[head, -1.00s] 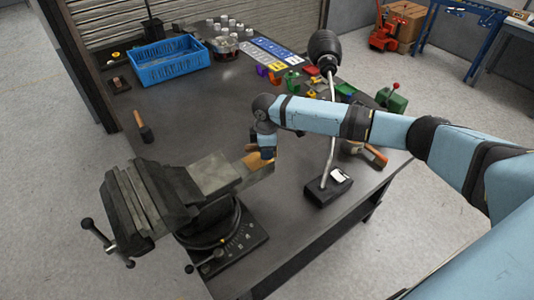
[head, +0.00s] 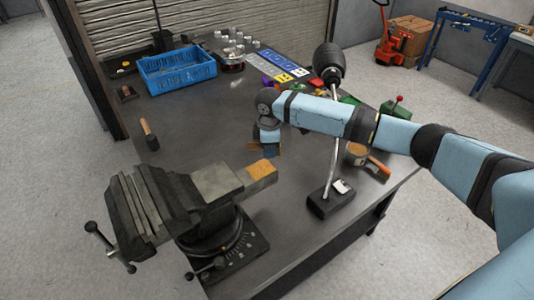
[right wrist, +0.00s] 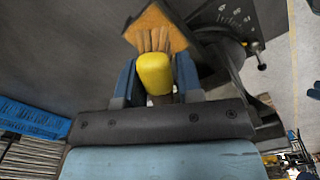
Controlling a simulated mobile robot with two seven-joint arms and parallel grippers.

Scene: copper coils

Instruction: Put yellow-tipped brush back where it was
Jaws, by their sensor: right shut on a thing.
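My right gripper (head: 267,150) is above the bench, just behind and beyond the vise's flat end in the head view. In the right wrist view, its two blue fingers (right wrist: 157,82) are shut on the yellow-tipped brush (right wrist: 155,72). The yellow end lies between the fingers and brown bristles show beyond it. In the head view the brush is mostly hidden by the gripper. An orange-brown patch (head: 262,169) lies on the flat end of the grey vise (head: 200,195); it also shows beyond the bristles in the right wrist view (right wrist: 152,22). My left gripper is not in view.
A lamp on a black base (head: 331,199) stands right of my gripper, its stem close to my arm. A round tin (head: 356,152) and an orange handle (head: 379,165) lie behind it. The bench's middle is clear.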

